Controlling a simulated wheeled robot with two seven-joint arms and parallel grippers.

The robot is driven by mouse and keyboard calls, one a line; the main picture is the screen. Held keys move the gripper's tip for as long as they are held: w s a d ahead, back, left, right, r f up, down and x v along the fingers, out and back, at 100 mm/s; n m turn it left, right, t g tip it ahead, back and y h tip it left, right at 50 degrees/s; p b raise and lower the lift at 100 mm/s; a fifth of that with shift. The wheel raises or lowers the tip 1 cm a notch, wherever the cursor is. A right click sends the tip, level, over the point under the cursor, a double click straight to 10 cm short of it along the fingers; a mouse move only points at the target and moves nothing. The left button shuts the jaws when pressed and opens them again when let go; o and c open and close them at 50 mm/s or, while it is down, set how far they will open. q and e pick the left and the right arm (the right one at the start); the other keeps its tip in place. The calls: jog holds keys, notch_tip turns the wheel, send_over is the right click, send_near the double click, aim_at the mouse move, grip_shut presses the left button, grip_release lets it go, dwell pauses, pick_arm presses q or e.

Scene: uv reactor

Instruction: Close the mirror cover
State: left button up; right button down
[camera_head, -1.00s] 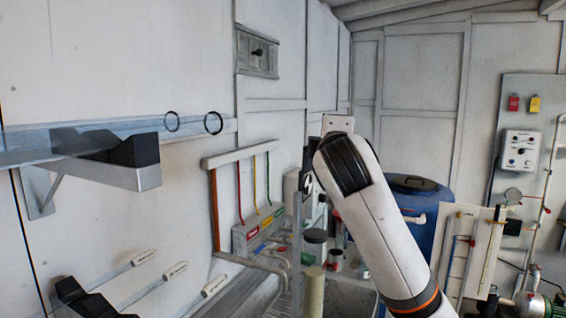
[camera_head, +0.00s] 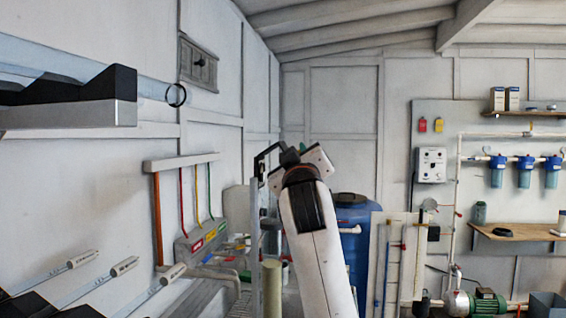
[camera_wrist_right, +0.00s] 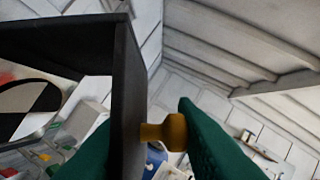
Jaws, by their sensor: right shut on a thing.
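The mirror cover (camera_wrist_right: 127,100) is a dark flat panel, seen nearly edge-on in the right wrist view, standing open beside a dark frame. A brass knob (camera_wrist_right: 165,132) sticks out from its face. My right gripper (camera_wrist_right: 150,125) has one green finger on each side of the panel and knob and is shut on the knob. In the head view my right gripper (camera_head: 305,160) is raised at mid-picture, with a thin dark piece (camera_head: 268,152) at its left; its fingers are hard to make out there. My left gripper is out of view.
A wall rack with dark stepped blocks (camera_head: 75,85) juts in at upper left. Labelled rods (camera_head: 85,259) lie at lower left. A blue barrel (camera_head: 355,235) and upright pipe board (camera_head: 402,255) stand right of my arm. Open air lies above it.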

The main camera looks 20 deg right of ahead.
jog(key=shift+a+f+m+h+b, duration=0.1)
jog(key=shift+f+m+h+b, duration=0.5)
jog(key=shift+m, duration=0.6)
jog(key=m, duration=0.1)
jog(key=f+m+h+b, duration=0.1)
jog(key=m, duration=0.1)
jog(key=shift+w+a+f+m+g+h+b, duration=0.1)
jog(key=shift+f+m+g+h+b, duration=0.2)
jog(key=shift+g, duration=0.1)
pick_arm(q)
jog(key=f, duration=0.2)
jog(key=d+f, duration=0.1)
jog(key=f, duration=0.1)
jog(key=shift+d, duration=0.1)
pick_arm(e)
jog(key=shift+w+a+f+m+h, duration=0.1)
jog(key=shift+m+h, duration=0.2)
jog(key=shift+m, duration=0.2)
jog(key=shift+f, duration=0.1)
